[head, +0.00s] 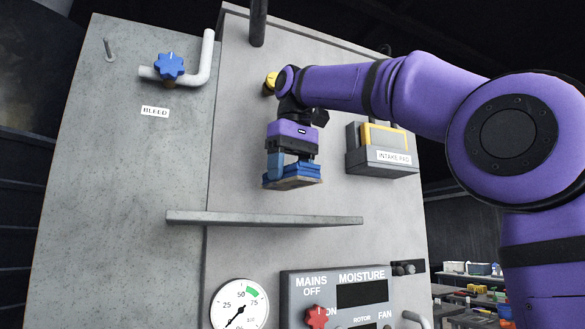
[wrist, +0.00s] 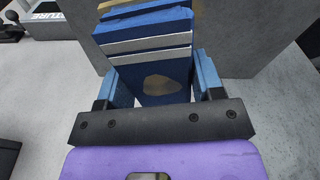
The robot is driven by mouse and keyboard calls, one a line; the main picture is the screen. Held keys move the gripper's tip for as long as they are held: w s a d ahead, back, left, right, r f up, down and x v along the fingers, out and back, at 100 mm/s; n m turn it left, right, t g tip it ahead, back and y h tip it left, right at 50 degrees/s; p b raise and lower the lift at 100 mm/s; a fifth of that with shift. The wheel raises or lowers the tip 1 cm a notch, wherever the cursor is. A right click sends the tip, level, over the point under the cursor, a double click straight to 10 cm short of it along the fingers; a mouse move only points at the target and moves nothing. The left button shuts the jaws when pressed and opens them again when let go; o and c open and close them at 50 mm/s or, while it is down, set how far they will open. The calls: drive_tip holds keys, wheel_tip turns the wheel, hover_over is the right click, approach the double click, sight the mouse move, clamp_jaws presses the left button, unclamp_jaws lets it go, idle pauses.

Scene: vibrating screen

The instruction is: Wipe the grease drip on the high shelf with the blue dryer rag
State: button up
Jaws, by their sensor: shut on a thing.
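My gripper (head: 291,157) is shut on the blue rag (head: 295,175), a folded block with a tan underside. It is held in the air above the high shelf (head: 265,219), a grey ledge across the front of the machine. In the wrist view the rag (wrist: 150,60) sits between the two blue fingers, with pale stripes across it and a brownish patch on its near face. A gap shows between the rag and the shelf in the head view. I cannot make out the grease drip on the shelf; its top is seen nearly edge-on.
An intake pad box (head: 381,160) is mounted right of the rag. A blue bleed valve (head: 169,66) with a white pipe is at upper left. A gauge (head: 239,305) and a control panel (head: 345,295) with a red knob (head: 317,317) lie below the shelf.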

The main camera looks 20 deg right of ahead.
sight(292, 186)
idle(0.3)
drive_tip(key=shift+f, duration=2.4)
drive_tip(key=shift+f, duration=0.6)
drive_tip(key=o, duration=0.7)
drive_tip(key=shift+r, duration=0.35)
drive_tip(key=c, duration=0.6)
